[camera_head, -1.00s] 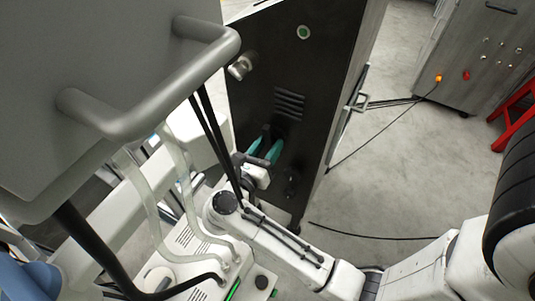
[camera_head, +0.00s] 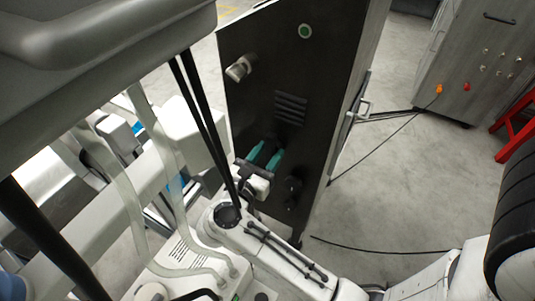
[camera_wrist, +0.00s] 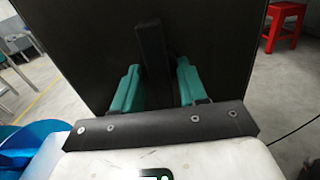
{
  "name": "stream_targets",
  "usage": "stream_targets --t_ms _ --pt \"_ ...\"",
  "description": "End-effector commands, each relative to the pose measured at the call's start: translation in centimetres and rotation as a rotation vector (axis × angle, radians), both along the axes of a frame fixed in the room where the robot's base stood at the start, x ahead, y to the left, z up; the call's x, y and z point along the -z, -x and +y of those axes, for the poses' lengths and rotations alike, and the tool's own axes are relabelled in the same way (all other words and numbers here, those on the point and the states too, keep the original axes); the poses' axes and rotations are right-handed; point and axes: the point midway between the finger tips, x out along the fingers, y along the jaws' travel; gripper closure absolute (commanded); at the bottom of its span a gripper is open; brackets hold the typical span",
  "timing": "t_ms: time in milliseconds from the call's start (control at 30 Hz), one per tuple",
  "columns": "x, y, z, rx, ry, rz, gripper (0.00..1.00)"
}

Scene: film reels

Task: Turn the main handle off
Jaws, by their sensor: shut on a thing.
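The main handle (camera_wrist: 152,60) is a black bar on the dark face of a tall cabinet (camera_head: 325,90). It stands nearly upright between my fingers in the wrist view. My gripper (camera_wrist: 157,85) has two teal fingers and is shut on this handle. In the head view my gripper (camera_head: 266,153) reaches the lower part of the cabinet face; the handle is hard to make out there, black on black.
A grey knob (camera_head: 238,69), a round green-ringed button (camera_head: 305,31) and vent slots (camera_head: 291,108) sit above on the cabinet face. A grey cabinet (camera_head: 475,60) and red stool (camera_head: 515,125) stand right. A cable (camera_head: 375,253) lies on the floor.

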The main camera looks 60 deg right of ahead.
Motion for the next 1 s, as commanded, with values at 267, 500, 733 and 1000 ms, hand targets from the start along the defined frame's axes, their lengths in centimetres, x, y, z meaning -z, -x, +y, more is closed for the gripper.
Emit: stream_targets --t_ms 267,500,733,1000 --pt "0.1 0.0 0.1 -0.002 -0.002 0.0 0.51" --pt "0.0 0.0 1.4 -0.004 -0.001 0.001 0.51" --pt "0.0 0.1 5.7 -0.007 -0.002 0.001 0.51" --pt "0.1 0.2 9.9 -0.006 -0.002 0.0 0.51"
